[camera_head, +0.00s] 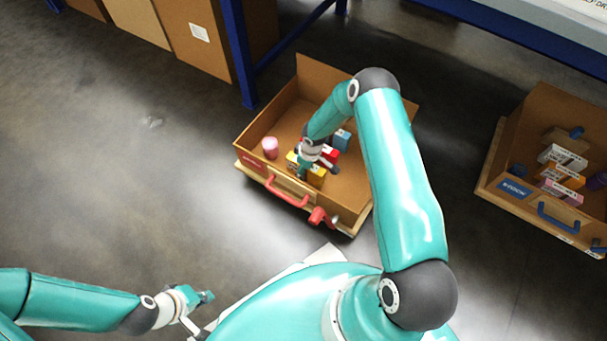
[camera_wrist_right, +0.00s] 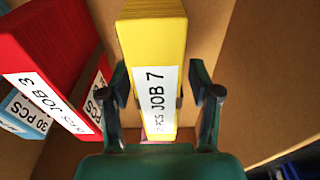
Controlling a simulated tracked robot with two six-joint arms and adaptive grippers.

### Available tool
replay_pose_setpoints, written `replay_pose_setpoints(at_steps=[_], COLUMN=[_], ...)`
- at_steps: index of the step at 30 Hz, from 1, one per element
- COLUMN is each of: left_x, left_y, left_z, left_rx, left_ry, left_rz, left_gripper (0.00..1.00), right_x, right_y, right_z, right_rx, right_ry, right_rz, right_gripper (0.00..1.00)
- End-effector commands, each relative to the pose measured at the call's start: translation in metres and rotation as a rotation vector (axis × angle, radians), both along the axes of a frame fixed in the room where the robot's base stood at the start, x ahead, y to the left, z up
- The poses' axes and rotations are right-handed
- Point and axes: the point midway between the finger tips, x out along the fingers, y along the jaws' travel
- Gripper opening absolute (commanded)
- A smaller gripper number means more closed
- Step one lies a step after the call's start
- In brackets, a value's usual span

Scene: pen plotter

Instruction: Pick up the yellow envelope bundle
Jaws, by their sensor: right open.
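The yellow envelope bundle (camera_wrist_right: 152,45) stands in the right wrist view with a white label reading "JOB 7". My right gripper (camera_wrist_right: 160,82) is open, with one finger on each side of the bundle and gaps between. In the head view, the yellow bundle (camera_head: 316,177) is in the cardboard box with the red handle, partly hidden by my right gripper (camera_head: 307,164) reaching in from above. My left gripper (camera_head: 203,305) is low at the left, away from the box; its finger opening is unclear.
Red bundles (camera_wrist_right: 45,60) and a blue one (camera_wrist_right: 20,110) stand left of the yellow bundle. A pink roll (camera_head: 270,147) is in the same box (camera_head: 262,128). A second box (camera_head: 508,160) with several items stands at right. Blue shelf legs (camera_head: 238,50) rise behind.

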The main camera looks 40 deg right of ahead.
Motion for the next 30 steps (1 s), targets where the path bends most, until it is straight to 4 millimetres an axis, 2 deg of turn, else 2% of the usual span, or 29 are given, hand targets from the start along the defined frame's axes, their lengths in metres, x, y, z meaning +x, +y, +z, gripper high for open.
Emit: replay_pose_setpoints(at_steps=[6,15,18,30], left_x=[0.0,0.0,0.0,0.0], left_y=[0.0,0.0,0.0,0.0], left_z=[0.0003,0.0003,0.0002,0.0029], left_rx=[0.0,0.0,0.0,0.0], left_ry=[0.0,0.0,0.0,0.0], left_rz=[0.0,0.0,0.0,0.0], left_gripper=[0.0,0.0,0.0,0.0], right_x=[0.0002,0.0,-0.0001,0.0004], right_y=[0.0,-0.0001,-0.0001,-0.0008], right_z=[-0.0002,0.0,0.0,0.006], right_rx=[0.0,0.0,0.0,0.0], right_ry=[0.0,0.0,0.0,-0.001], right_rz=[0.0,0.0,0.0,-0.001], right_gripper=[0.62,0.12,0.0,0.0])
